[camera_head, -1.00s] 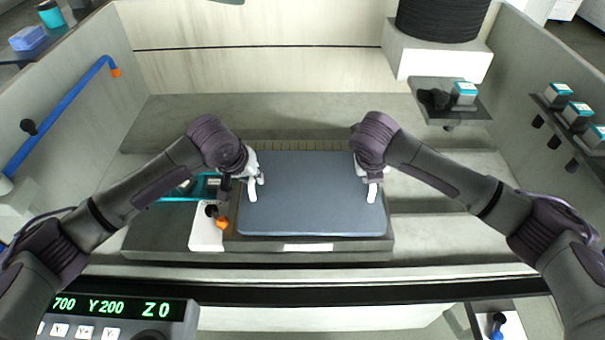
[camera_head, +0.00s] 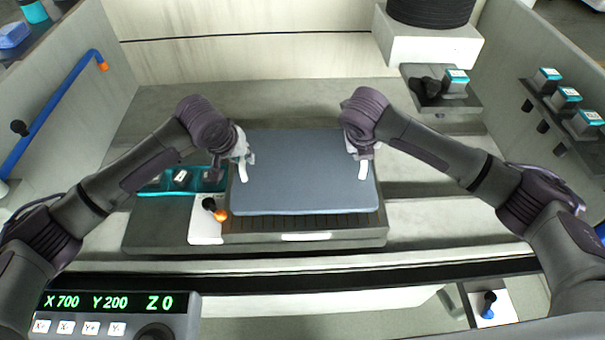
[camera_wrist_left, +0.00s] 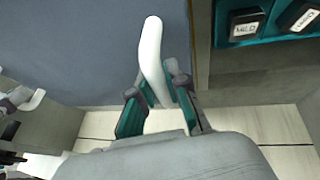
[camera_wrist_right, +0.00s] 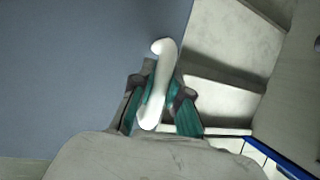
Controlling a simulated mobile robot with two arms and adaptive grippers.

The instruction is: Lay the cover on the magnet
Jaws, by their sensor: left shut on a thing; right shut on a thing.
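The cover is a flat blue-grey plate (camera_head: 305,175) with a white handle at each side. It lies over the magnet (camera_head: 305,223), a dark ribbed slab whose front strip shows below the cover's front edge; the rest is hidden. I cannot tell whether the cover touches the magnet or hangs just above it. My left gripper (camera_head: 243,160) is shut on the cover's left handle, which also shows in the left wrist view (camera_wrist_left: 150,55). My right gripper (camera_head: 362,155) is shut on the right handle, seen in the right wrist view (camera_wrist_right: 158,85).
Left of the magnet are a white plate with an orange-tipped lever (camera_head: 206,228) and a teal tray (camera_head: 160,188) with dark labelled blocks. A small shelf (camera_head: 470,103) and a side rack (camera_head: 560,118) hold teal-topped blocks at right. A display panel (camera_head: 115,305) stands front left.

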